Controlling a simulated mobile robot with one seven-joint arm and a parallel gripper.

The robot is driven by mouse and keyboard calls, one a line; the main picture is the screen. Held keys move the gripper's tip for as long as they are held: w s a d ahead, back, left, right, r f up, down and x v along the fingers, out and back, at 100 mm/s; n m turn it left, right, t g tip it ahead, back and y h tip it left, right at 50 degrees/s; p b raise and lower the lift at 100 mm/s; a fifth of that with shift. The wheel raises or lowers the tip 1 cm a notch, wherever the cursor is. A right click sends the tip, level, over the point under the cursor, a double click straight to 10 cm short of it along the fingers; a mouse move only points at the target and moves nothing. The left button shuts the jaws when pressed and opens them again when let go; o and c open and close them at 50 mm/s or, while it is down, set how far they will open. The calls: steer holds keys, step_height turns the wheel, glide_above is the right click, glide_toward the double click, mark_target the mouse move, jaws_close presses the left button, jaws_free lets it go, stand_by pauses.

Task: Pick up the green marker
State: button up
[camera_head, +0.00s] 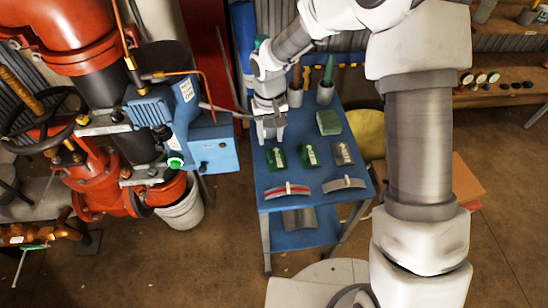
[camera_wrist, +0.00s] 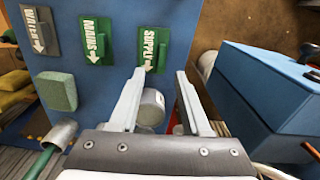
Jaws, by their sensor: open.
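Two green plates with white lettering and arrows lie on the blue table (camera_head: 300,240). The left one (camera_head: 276,158) reads SUPPLY in the wrist view (camera_wrist: 152,48), and the one beside it (camera_head: 311,155) reads MAINS there (camera_wrist: 97,40). I cannot tell which is the green marker. My gripper (camera_head: 270,138) is over the table's left side, just behind the SUPPLY plate. Its fingers (camera_wrist: 157,88) are apart. A grey cylinder (camera_wrist: 151,108) shows between them, beyond the fingertips; I cannot tell whether they touch it. Both plates are clear of the fingers.
A grey lettered plate (camera_head: 343,153) and a green block (camera_head: 328,122) share the table. Two curved pieces (camera_head: 287,190) (camera_head: 345,184) lie near its front edge. A blue box (camera_head: 213,145) and red pipework (camera_head: 90,185) are to the left.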

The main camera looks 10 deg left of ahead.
mark_target(270, 155)
steer(key=f, duration=0.7)
steer(key=shift+s+a+f, duration=0.1)
steer(key=shift+s, duration=0.2)
steer(key=shift+c, duration=0.3)
jaws_close()
